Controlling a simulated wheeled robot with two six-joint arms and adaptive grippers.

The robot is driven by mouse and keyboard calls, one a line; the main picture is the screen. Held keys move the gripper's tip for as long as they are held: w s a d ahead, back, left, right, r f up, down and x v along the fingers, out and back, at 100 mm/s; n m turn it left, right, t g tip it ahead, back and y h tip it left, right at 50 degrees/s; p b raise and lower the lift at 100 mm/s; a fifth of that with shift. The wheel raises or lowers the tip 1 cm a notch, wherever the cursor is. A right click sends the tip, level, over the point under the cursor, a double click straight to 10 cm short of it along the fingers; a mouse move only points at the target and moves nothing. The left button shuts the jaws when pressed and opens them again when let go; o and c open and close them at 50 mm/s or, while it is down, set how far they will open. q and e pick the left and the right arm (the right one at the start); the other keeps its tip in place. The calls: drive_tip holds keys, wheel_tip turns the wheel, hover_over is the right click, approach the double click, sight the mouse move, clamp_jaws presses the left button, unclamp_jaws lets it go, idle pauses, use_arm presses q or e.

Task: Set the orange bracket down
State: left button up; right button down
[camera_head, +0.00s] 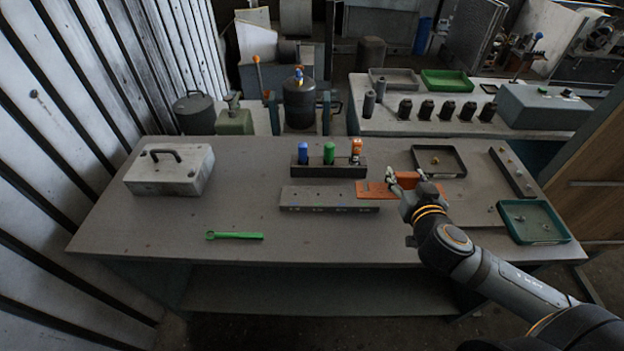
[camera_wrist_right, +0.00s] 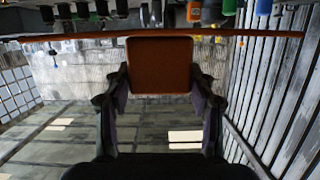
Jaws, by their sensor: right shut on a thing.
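The orange bracket (camera_head: 371,190) is at the middle right of the table, with a flat part reaching left beside the grey block and a raised part at my right gripper (camera_head: 402,181). That gripper is shut on the bracket. In the right wrist view, the bracket's orange plate (camera_wrist_right: 160,65) fills the space between the two fingers, and a thin orange edge runs across above it. I cannot tell whether the bracket touches the table (camera_head: 330,235). My left gripper is not in view.
A long grey block (camera_head: 329,199) lies just left of the bracket. Behind it stands a dark rack (camera_head: 328,171) with blue, green and orange items. A black tray (camera_head: 438,161) and a teal tray (camera_head: 533,221) are to the right. A green wrench (camera_head: 235,236) lies front left; much of the left table is clear.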

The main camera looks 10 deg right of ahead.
drive_tip(key=shift+s+d, duration=0.1)
drive_tip(key=shift+s, duration=0.1)
drive_tip(key=w+d+f+b, duration=0.1)
drive_tip(key=w+f, duration=0.3)
drive_tip(key=w+d+f+b, duration=0.1)
drive_tip(key=w+d+f, duration=0.1)
drive_tip(key=w+f, duration=0.2)
drive_tip(key=w+d+f+b, duration=0.1)
drive_tip(key=w+d+f, duration=0.1)
drive_tip(key=w+f, duration=0.2)
drive_tip(key=shift+w+d+f+b, duration=0.25)
drive_tip(key=shift+w+b, duration=0.1)
drive_tip(key=shift+w, duration=0.2)
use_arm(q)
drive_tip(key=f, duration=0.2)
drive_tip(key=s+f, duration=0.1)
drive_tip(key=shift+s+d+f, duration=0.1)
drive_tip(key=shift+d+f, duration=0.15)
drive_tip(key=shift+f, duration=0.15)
use_arm(e)
drive_tip(key=shift+f, duration=0.2)
drive_tip(key=shift+f, duration=0.1)
